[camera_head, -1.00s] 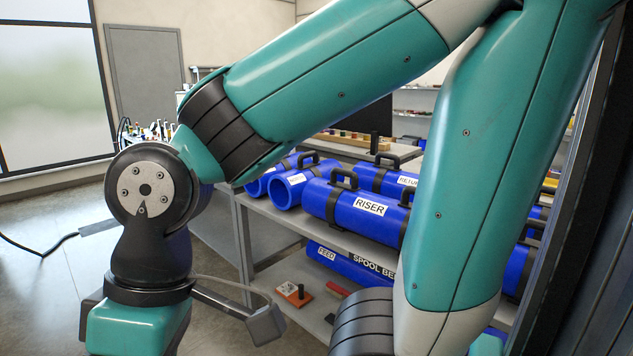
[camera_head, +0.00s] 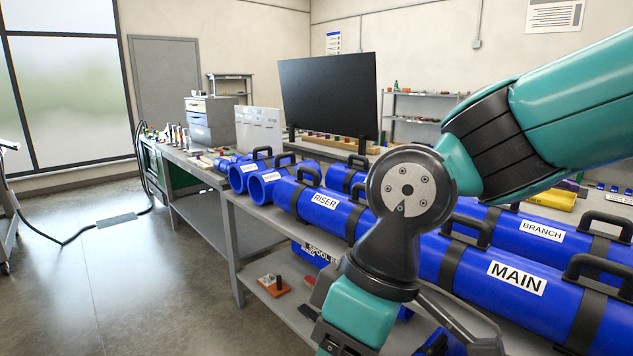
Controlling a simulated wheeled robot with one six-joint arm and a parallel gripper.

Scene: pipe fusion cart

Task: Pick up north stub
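Two short blue pipe stubs lie side by side at the left end of the bench rack. The farther stub (camera_head: 236,179) and the nearer stub (camera_head: 262,190) each have a black handle and a small white label. The labels are too small to read, so I cannot tell which is the north stub. My wrist covers the middle of the view, to the right of the stubs and apart from them. Part of my gripper (camera_head: 472,338) shows at the bottom edge. Its fingertips are hidden or out of view, so I cannot see whether it is open or holds anything.
Blue pipes marked RISER (camera_head: 318,206), MAIN (camera_head: 500,290) and BRANCH (camera_head: 535,237) lie on the grey rack. An orange block (camera_head: 273,286) sits on its lower shelf. A black monitor (camera_head: 329,95) stands behind. The floor (camera_head: 150,270) at left is mostly clear; a cable crosses it.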

